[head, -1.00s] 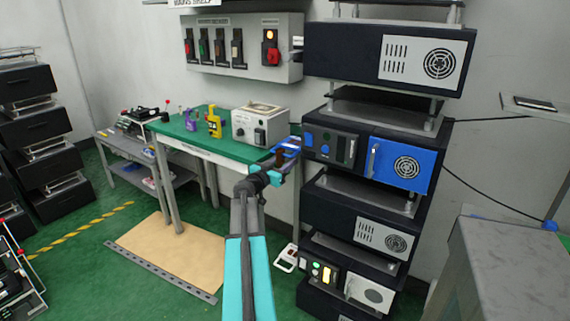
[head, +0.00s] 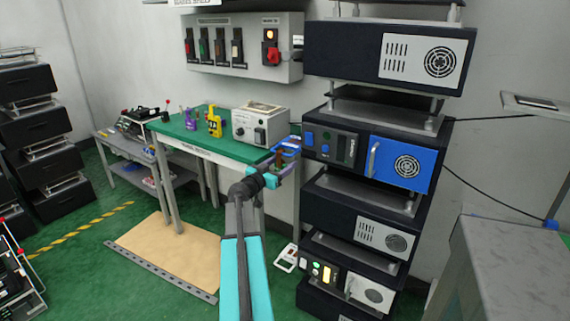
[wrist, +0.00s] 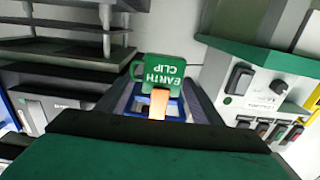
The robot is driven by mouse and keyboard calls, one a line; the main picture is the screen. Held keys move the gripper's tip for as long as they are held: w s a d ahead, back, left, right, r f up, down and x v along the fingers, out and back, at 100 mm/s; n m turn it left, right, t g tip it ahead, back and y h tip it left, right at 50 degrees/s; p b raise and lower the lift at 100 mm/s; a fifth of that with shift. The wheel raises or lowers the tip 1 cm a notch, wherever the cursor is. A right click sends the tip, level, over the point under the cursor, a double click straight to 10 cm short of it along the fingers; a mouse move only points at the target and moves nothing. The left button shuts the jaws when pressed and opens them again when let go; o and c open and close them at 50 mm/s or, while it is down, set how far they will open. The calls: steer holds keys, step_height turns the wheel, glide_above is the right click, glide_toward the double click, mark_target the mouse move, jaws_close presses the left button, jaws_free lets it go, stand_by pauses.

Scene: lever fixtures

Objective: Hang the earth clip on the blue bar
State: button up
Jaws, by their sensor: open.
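The earth clip's green label (wrist: 166,72) reads upside down in the wrist view, just beyond my fingertips. An orange piece (wrist: 159,103) stands between my fingers in front of it. Blue parts (wrist: 172,106) show around the orange piece; how the clip touches them is unclear. In the head view a blue part (head: 289,142) sits at the bench's right end, beside the rack. My gripper (head: 283,164) is at this spot, small and partly masked. In the wrist view my gripper (wrist: 160,97) is open, its dark fingers either side of the orange piece.
The black equipment rack (head: 345,190) stands close on the right. The green bench (head: 190,137) carries a yellow item (head: 214,122), a purple item (head: 190,119) and a white meter box (head: 258,122). A switch panel (head: 245,50) is on the wall behind.

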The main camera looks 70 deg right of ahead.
steer(key=b+v, duration=0.2)
steer(key=v, duration=0.9)
steer(key=shift+a, duration=0.1)
